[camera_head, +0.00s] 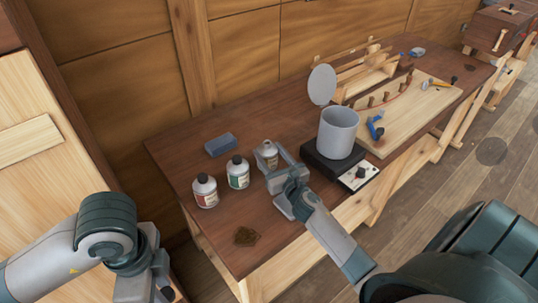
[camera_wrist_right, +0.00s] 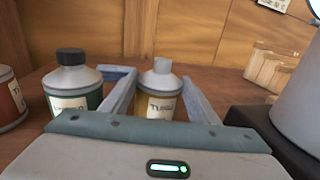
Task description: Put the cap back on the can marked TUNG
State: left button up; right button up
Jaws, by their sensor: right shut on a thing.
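The can whose label starts "TU" (camera_wrist_right: 161,100) stands upright on the bench, with a bare pale neck and no dark cap on it; it also shows in the head view (camera_head: 267,154). My right gripper (camera_head: 280,165) is around this can, one finger on each side, shut on its body; the fingers also show in the right wrist view (camera_wrist_right: 158,108). I cannot make out a loose cap in either view. My left gripper (camera_head: 160,288) is at the lower left, partly cut off, and its fingers cannot be made out.
A green-labelled can (camera_head: 237,173) and a red-labelled can (camera_head: 205,191), both dark-capped, stand to the left. A blue block (camera_head: 220,144) lies behind them. A grey pot (camera_head: 338,135) on a black heater (camera_head: 320,163) is close on the right. A brown clump (camera_head: 246,236) lies in front.

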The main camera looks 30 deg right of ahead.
aim_at(270, 151)
pick_arm(q)
jog(key=shift+r, duration=0.25)
pick_arm(e)
jog(key=shift+r, duration=5.05)
jog(key=o, duration=0.8)
jog(key=shift+c, duration=0.2)
jog(key=c, duration=0.8)
jog(key=shift+f, duration=0.1)
